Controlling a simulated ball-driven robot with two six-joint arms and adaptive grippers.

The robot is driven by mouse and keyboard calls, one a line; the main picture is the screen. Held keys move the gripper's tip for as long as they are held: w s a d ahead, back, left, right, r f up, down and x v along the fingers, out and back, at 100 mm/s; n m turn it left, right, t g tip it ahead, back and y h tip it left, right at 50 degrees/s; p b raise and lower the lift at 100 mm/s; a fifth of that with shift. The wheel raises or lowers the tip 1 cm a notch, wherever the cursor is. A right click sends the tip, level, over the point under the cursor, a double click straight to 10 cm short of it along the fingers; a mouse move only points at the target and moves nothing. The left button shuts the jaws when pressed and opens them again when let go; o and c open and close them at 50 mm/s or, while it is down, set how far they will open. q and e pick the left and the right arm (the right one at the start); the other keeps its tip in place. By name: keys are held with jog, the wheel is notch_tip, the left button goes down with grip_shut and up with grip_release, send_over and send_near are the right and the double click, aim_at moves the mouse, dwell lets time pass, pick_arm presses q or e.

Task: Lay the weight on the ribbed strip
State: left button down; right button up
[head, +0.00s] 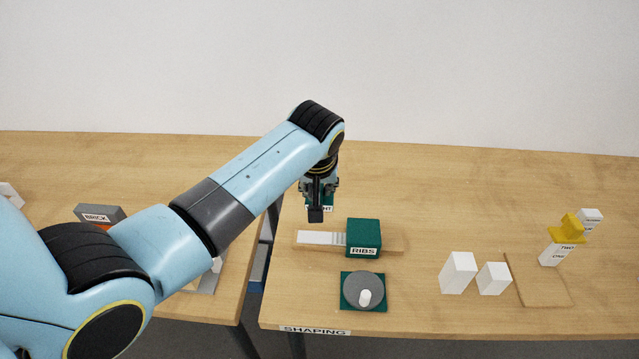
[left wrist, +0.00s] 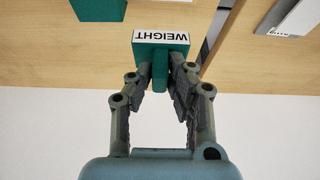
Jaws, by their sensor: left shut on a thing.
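My left gripper (head: 317,212) is shut on the green weight (left wrist: 146,52), whose white WEIGHT label faces the left wrist camera. In the head view the weight (head: 328,199) is mostly hidden behind the gripper fingers. The gripper holds it over the table, just behind the ribbed strip in the picture. The white strip (head: 315,238) lies on a thin wooden board, with grey ribs near its right part. A green block labelled RIBS (head: 364,235) stands at the strip's right end. My right gripper is not in view.
A grey disc with a white peg (head: 364,287) sits on a green base in front. Two white blocks (head: 458,272), a wooden board (head: 540,292) and a yellow piece (head: 568,228) stand to the right. A gap separates this table from the left one, which holds a BRICK-labelled block (head: 100,214).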

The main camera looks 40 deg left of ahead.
pick_arm(q)
notch_tip(320, 180, down, 3)
jog(key=shift+f+b, duration=0.1)
jog(key=shift+b, duration=0.75)
notch_tip(320, 180, down, 5)
jog(key=b, duration=0.3)
jog(key=shift+f, duration=0.1)
jog(key=shift+f+b, duration=0.95)
jog(key=shift+f, duration=0.35)
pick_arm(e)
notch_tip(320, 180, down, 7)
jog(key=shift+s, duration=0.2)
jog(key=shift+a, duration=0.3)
pick_arm(q)
jog(key=shift+p, duration=0.5)
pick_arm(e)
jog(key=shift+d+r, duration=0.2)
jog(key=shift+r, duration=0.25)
pick_arm(q)
jog(key=shift+f, duration=0.1)
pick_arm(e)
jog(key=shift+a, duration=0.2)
pick_arm(q)
jog(key=shift+f, duration=0.45)
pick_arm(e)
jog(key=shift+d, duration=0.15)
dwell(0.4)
pick_arm(q)
jog(key=c, duration=1.2)
grip_release()
